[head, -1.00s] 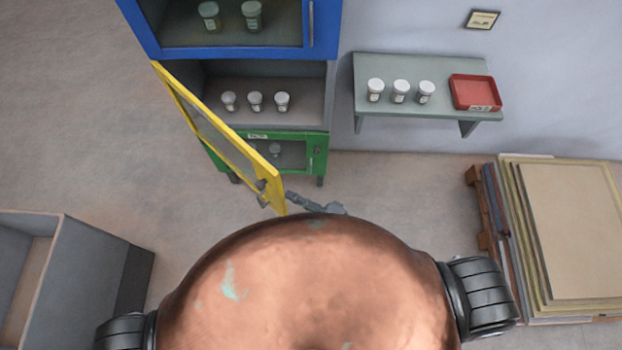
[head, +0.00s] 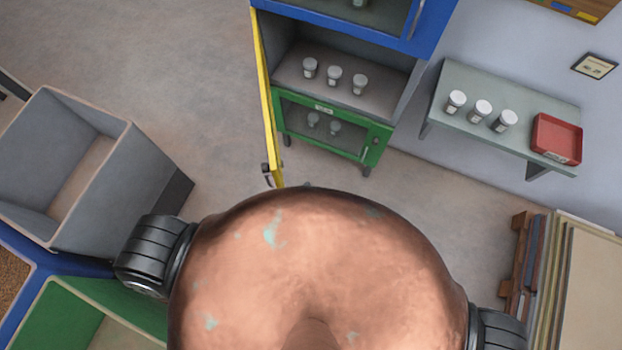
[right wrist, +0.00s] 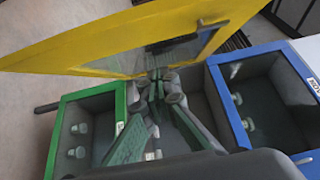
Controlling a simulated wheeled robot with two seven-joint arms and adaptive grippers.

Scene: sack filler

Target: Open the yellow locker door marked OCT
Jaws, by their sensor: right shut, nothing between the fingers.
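The yellow locker door (head: 267,105) stands swung well open from the left side of the middle compartment, nearly edge-on in the head view. A dark handle (head: 267,172) shows near its free lower end. No OCT marking is legible. In the right wrist view the yellow door (right wrist: 85,45) with its window fills the upper part. My right gripper (right wrist: 157,82) is shut and empty there, its fingertips close to the door; I cannot tell whether they touch it. In the head view my copper body hides most of that arm. My left gripper is not in view.
The open middle compartment (head: 400,92) holds white-lidded jars, between a blue locker (head: 425,45) and a green one (head: 372,150). A wall shelf (head: 470,85) carries jars and a red tray (head: 556,140). A grey bin (head: 125,185) stands left; stacked boards (head: 580,290) stand right.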

